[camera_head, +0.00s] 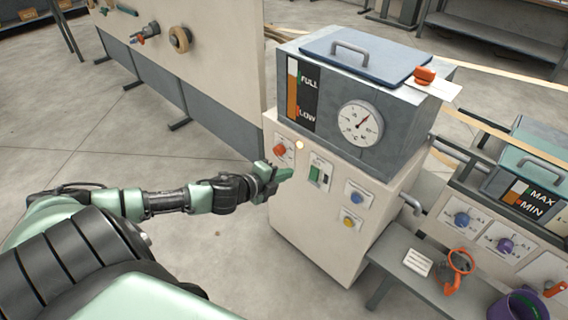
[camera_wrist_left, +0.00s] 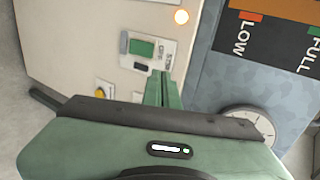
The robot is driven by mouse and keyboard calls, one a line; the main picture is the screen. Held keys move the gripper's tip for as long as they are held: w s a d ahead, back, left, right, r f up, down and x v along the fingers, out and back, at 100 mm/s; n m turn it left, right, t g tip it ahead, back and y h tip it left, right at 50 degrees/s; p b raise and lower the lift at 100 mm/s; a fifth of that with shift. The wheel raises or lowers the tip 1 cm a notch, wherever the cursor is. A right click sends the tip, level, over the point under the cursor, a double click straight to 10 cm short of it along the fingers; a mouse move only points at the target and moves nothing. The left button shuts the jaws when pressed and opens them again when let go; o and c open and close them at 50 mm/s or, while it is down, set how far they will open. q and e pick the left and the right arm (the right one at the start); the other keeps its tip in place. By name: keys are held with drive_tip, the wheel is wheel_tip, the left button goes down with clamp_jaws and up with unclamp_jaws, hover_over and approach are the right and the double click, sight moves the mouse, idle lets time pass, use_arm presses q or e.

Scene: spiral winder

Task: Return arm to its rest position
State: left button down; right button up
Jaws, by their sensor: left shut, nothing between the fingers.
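My left gripper (camera_head: 284,175) reaches in from the left in the head view, just in front of the cream machine cabinet (camera_head: 318,240). Its fingers are shut and empty, and they point at the panel near a green rocker switch (camera_head: 316,173). In the left wrist view the closed fingers (camera_wrist_left: 160,88) show below the green switch (camera_wrist_left: 142,48). I cannot tell whether the fingertips touch the panel. A lit round lamp (camera_head: 299,145) glows above the switch. My right gripper is in neither view.
A grey bench (camera_head: 400,285) stands at the right with an orange tool (camera_head: 456,270) and a purple bucket (camera_head: 518,306). Open floor lies left of the cabinet.

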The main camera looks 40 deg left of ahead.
use_arm(q)
drive_tip(key=shift+s+r, duration=0.15)
idle(0.5)
drive_tip(key=s+a+f+n+g+y, duration=0.25)
drive_tip(key=s+f+n, duration=0.35)
drive_tip(key=f, duration=0.8)
drive_tip(key=s+a+f+n+g+y, duration=0.1)
drive_tip(key=s+a+f+n+g, duration=0.2)
drive_tip(key=s+f, duration=0.8)
drive_tip(key=s+d+f+n+g+h, duration=0.1)
drive_tip(key=s+d+f+n+g, duration=0.2)
drive_tip(key=s+d+f, duration=0.7)
drive_tip(key=s+d+f+n+g+h, duration=0.1)
drive_tip(key=s+d+f+n+g, duration=0.2)
drive_tip(key=s+d+f, duration=0.8)
drive_tip(key=s+n, duration=0.1)
drive_tip(key=s, duration=0.6)
drive_tip(key=shift+f+n, duration=0.3)
drive_tip(key=shift+f, duration=0.05)
